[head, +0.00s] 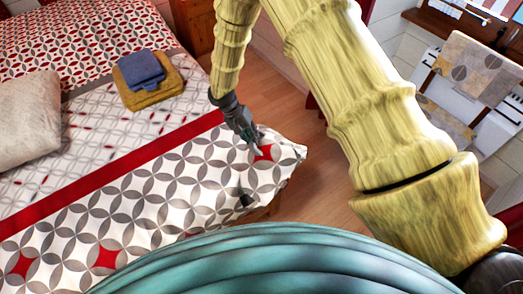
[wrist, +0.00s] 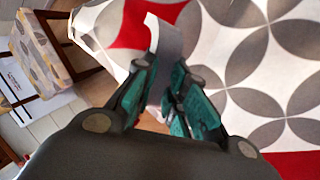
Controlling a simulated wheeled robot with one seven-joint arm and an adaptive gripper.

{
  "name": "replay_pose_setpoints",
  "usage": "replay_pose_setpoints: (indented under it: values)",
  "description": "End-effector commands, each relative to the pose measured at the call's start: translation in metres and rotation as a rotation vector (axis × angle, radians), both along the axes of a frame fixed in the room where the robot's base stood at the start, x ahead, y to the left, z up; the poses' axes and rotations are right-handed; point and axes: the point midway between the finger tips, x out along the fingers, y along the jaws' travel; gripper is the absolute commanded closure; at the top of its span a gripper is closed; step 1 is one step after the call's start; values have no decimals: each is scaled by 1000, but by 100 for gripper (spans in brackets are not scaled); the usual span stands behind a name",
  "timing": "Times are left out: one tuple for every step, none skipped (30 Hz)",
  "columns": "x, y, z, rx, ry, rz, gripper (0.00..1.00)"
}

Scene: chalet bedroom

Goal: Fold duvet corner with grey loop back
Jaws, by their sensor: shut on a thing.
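The duvet (head: 130,205) is white with grey petal shapes, red patches and a red band, and lies over the bed. Its near right corner (head: 290,155) sticks out at the bed's edge. My gripper (head: 254,139) is at this corner, beside a red patch. In the wrist view, my gripper (wrist: 165,80) has its teal-padded fingers closed around a grey strip, the grey loop (wrist: 168,42), which stands up between them. The duvet cloth (wrist: 230,50) lies just beyond the fingers. In the head view the loop is too small to make out.
A blue folded cloth (head: 139,70) on a mustard one (head: 152,88) and a pale pillow (head: 25,118) lie farther up the bed. A cloth-covered chair (head: 475,68) stands right. Wooden floor (head: 275,85) shows between.

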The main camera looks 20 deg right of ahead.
Motion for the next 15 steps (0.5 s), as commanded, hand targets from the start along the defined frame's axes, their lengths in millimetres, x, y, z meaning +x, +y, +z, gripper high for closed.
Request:
replay_pose_setpoints:
  values:
    - [-1,2,-3,3,1,0,100]
    - [-1,1,-3,4,1,0,100]
    - [-1,1,-3,4,1,1,100]
    - [-1,1,-3,4,2,1,100]
    - [-1,2,-3,4,2,1,100]
    - [-1,2,-3,2,2,1,100]
    - [-1,3,-3,-3,4,1,100]
    - [0,4,-4,-8,6,1,100]
    - [1,6,-4,-19,10,2,100]
    - [2,8,-4,-29,15,3,100]
    - [3,10,-4,-41,20,4,100]
    - [4,13,-3,-57,28,3,100]
    - [5,15,-3,-67,33,2,100]
    - [6,16,-4,-80,37,3,100]
    - [6,18,-3,-93,45,1,100]
